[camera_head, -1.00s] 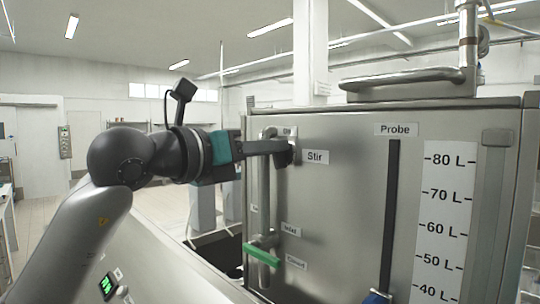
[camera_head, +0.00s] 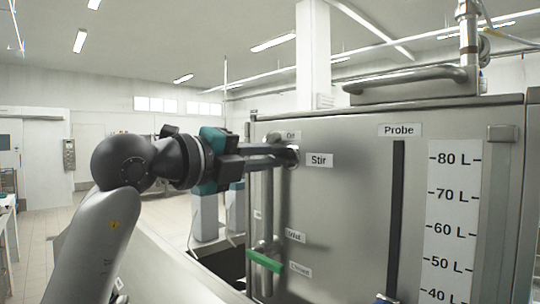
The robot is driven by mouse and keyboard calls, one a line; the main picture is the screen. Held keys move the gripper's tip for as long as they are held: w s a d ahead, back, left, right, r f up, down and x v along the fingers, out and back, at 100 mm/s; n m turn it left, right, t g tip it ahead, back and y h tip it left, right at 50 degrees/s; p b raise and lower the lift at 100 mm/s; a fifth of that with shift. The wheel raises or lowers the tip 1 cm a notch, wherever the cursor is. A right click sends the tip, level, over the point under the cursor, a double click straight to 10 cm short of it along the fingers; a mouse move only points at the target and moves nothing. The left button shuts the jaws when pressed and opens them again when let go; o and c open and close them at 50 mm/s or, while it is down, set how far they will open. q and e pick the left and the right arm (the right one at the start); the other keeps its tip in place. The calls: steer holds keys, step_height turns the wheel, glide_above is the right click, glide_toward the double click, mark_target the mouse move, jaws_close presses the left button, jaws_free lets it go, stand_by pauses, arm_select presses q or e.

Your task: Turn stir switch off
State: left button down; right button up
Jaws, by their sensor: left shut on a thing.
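The stir switch (camera_head: 293,153) is a small knob on the front of the steel tank, just left of the "Stir" label (camera_head: 319,160). An "Off" label (camera_head: 291,135) sits just above it. My left gripper (camera_head: 284,155) reaches in from the left, with its fingertips at the switch and shut on it. The fingers hide most of the switch, so its exact setting is hard to see. My right gripper is not in view.
The steel tank (camera_head: 345,220) fills the right side. Below the switch is a green-handled inlet valve (camera_head: 265,261) on a vertical pipe. A dark probe slot (camera_head: 396,215) and a litre scale (camera_head: 452,215) are further right. Open floor lies at left.

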arm_select(q)
steer(key=shift+f+n+p, duration=0.2)
steer(key=shift+n+p, duration=0.15)
steer(key=shift+n, duration=1.55)
steer(key=c, duration=0.9)
jaws_free()
steer(key=b+v, duration=0.3)
steer(key=v, duration=1.2)
steer(key=shift+s+a, duration=0.1)
steer(key=shift+a, duration=0.05)
